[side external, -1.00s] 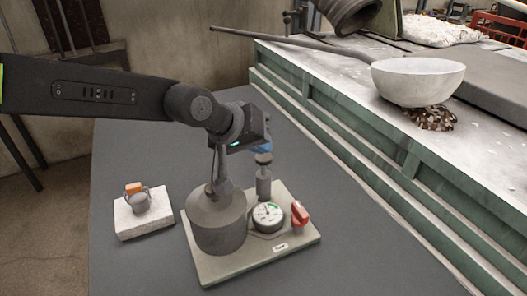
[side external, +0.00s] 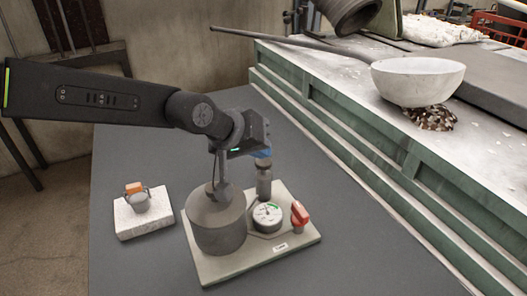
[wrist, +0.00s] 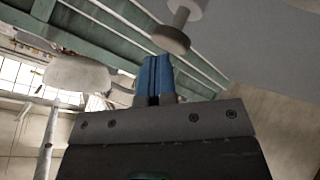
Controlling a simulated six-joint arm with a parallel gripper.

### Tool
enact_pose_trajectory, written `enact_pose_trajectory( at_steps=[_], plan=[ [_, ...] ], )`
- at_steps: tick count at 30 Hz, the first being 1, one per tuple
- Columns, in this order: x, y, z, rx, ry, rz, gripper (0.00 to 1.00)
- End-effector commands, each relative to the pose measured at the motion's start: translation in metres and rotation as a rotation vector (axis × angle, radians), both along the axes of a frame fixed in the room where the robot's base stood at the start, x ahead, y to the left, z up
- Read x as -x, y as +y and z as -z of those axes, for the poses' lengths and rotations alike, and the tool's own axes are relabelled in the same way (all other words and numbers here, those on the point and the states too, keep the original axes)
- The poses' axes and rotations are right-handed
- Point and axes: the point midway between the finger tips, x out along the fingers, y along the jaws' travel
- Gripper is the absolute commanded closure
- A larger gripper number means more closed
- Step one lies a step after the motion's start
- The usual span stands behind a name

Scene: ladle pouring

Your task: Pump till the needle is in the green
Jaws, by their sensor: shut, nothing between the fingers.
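My gripper (side external: 263,153), with blue fingertips, is shut and empty right above the pump's knob. The fingers (wrist: 155,80) lie together in the wrist view, with the round knob (wrist: 170,40) just off their tips. I cannot tell whether they touch it. The pump post (side external: 264,184) stands upright on a pale base plate (side external: 215,273), beside a grey cylindrical tank (side external: 219,232). A round white gauge (side external: 267,216) with a green zone at its upper right sits in front of the post. Its needle is too small to read surely. A red lever (side external: 300,215) is right of the gauge.
A white block (side external: 145,224) with a small grey and orange fitting is left of the plate. A green-sided bench (side external: 340,135) on the right bears a white bowl-shaped ladle (side external: 417,80) with a long handle. The dark table's front left is clear.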

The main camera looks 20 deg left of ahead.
Motion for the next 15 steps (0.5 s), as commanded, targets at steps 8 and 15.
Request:
enact_pose_trajectory(
  at_steps=[8,15],
  plan=[
    [0.0007,0.0002,0.0060,-0.004,0.005,0.001,1.00],
    [0.0007,0.0002,0.0092,-0.004,0.005,0.002,1.00]
  ],
)
